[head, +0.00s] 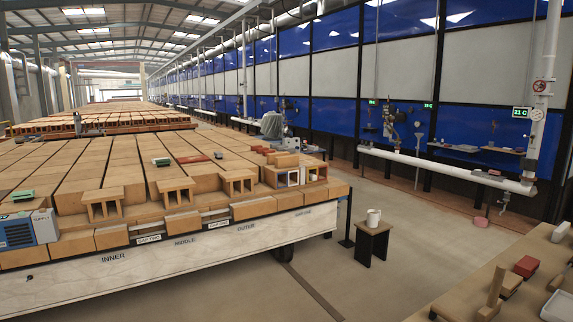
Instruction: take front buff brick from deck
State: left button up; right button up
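The deck (150,270) is a long pale-sided car covered with rows of buff bricks. Its front face carries the words INNER, MIDDLE and OUTER. I cannot tell which one is meant by the front buff brick. Neither of my grippers is in view.
A blue and white box (28,229) stands at the deck's left. A white mug (374,217) stands on a dark-legged stool (372,240). A bench (470,290) with tools and a red block (526,266) is at lower right. Open floor lies between.

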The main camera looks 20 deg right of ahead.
aim_at(281, 162)
jog(key=i+z, duration=0.2)
jog(key=i, duration=1.9)
jog(key=i+z, duration=0.2)
jog(key=i, duration=0.35)
jog(key=i+j+z, duration=0.2)
jog(key=i, duration=0.3)
jog(key=i+j+z, duration=0.2)
jog(key=i, duration=0.3)
